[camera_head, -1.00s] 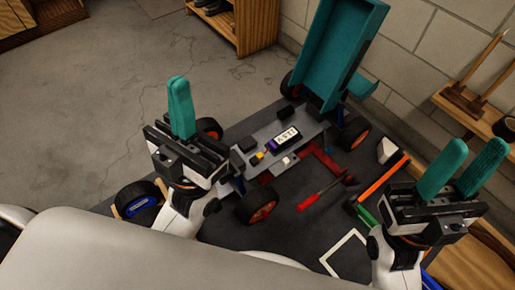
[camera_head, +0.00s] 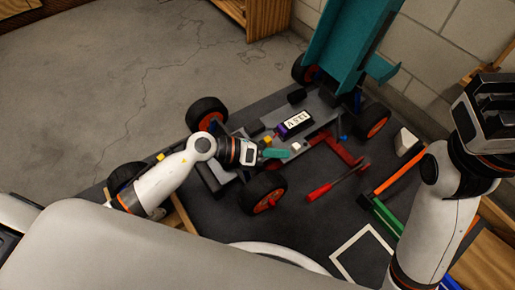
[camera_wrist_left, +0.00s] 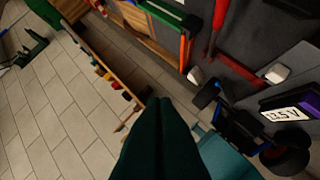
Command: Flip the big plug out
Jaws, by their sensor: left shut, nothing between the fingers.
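The chassis of the RC car (camera_head: 262,132) stands on a dark mat, with its electronics exposed. A purple battery with a white label (camera_head: 295,123) lies in it; the label also shows in the left wrist view (camera_wrist_left: 291,114). A small white block (camera_head: 296,147) and a yellow piece (camera_head: 267,140) sit near it. I cannot tell which part is the big plug. My left gripper (camera_head: 277,153) is low over the chassis, its teal fingers together and empty, close beside the white block. My right gripper (camera_head: 492,105) is raised at the right; its fingers are out of frame.
The teal car body (camera_head: 345,45) stands tilted up at the back. A red screwdriver (camera_head: 335,184), an orange bar (camera_head: 392,172) and a green bar (camera_head: 385,214) lie right of the car. Black wheels with orange hubs (camera_head: 264,194) flank the chassis.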

